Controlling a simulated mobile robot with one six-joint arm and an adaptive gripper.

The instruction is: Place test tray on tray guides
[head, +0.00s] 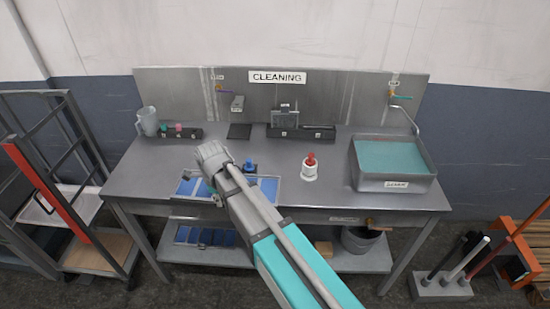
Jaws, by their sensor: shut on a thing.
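The test tray appears to be the shallow metal tray (277,205) with blue panels at the front of the steel table. My arm crosses over its middle and hides part of it. My gripper (209,184) is at the tray's left part and shut on it; the fingertips are mostly hidden by my wrist. I cannot tell whether the tray touches the table. The tray guides are not clearly identifiable; a rack (45,175) with slanted grey and red rails stands at the left.
The table (320,215) also holds a jug (148,121), a black holder (180,134), a red-topped white bottle (310,168) and a water-filled sink (395,184). A lower shelf (290,258) carries more blue panels and a bucket (361,240). Tools stand at right.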

